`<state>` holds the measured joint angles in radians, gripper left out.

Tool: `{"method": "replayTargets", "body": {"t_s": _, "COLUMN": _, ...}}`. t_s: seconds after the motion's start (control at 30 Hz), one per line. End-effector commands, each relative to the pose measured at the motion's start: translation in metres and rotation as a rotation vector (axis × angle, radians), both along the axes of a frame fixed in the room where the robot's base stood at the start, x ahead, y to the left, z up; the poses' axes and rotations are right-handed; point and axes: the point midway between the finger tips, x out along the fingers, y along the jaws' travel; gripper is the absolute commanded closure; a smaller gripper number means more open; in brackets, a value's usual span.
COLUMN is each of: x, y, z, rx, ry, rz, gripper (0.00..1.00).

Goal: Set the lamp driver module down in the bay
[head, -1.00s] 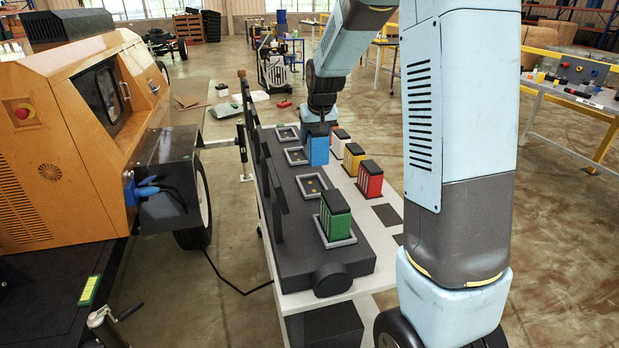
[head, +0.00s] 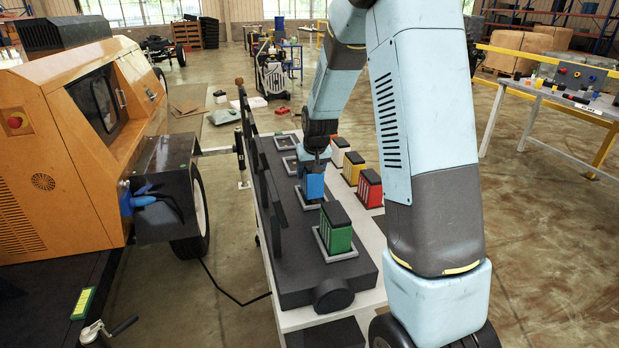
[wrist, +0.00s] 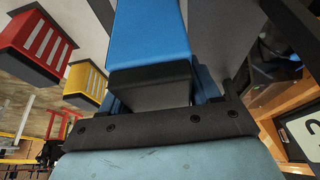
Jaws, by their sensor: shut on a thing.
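My gripper (head: 314,163) points down and is shut on the black top of a blue module (head: 313,187), which I take to be the lamp driver module. In the wrist view, the blue module (wrist: 150,35) runs out from between the jaws. In the head view it is upright at a grey-framed bay (head: 298,196) in the dark housing, just behind the green module (head: 335,228). The module hides most of this bay's opening. I cannot tell whether its foot is inside the frame or slightly above it.
The green module sits in the nearest bay. Two empty bays (head: 284,143) (head: 290,165) lie farther back. White (head: 340,148), yellow (head: 353,168) and red (head: 369,188) modules stand to the right on the white bench. Dark upright panels (head: 276,200) line the housing's left side.

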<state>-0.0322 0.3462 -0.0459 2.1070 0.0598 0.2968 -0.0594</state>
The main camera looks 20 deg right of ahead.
Motion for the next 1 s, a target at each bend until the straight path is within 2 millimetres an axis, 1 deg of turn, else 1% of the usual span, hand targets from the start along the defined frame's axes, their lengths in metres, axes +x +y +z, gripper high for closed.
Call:
{"method": "replayTargets", "body": {"t_s": 0.03, "x": 0.000, "y": 0.000, "z": -0.007, "rx": 0.000, "ry": 0.002, "rz": 0.000, "gripper": 1.00}}
{"method": "replayTargets", "body": {"t_s": 0.1, "x": 0.000, "y": 0.000, "z": -0.016, "rx": 0.000, "ry": 0.002, "rz": 0.000, "gripper": 1.00}}
{"method": "replayTargets", "body": {"t_s": 0.17, "x": 0.000, "y": 0.000, "z": -0.022, "rx": 0.000, "ry": 0.002, "rz": 0.000, "gripper": 1.00}}
{"method": "replayTargets", "body": {"t_s": 0.5, "x": 0.000, "y": 0.000, "z": -0.024, "rx": 0.000, "ry": -0.001, "rz": 0.000, "gripper": 1.00}}
{"method": "replayTargets", "body": {"t_s": 0.53, "x": 0.000, "y": 0.000, "z": -0.024, "rx": 0.000, "ry": 0.001, "rz": 0.000, "gripper": 0.35}}
{"method": "replayTargets", "body": {"t_s": 0.77, "x": 0.000, "y": 0.000, "z": -0.024, "rx": 0.000, "ry": 0.000, "rz": 0.000, "gripper": 0.13}}
{"method": "replayTargets", "body": {"t_s": 1.0, "x": 0.000, "y": 0.000, "z": -0.024, "rx": 0.000, "ry": 0.000, "rz": 0.001, "gripper": 0.13}}
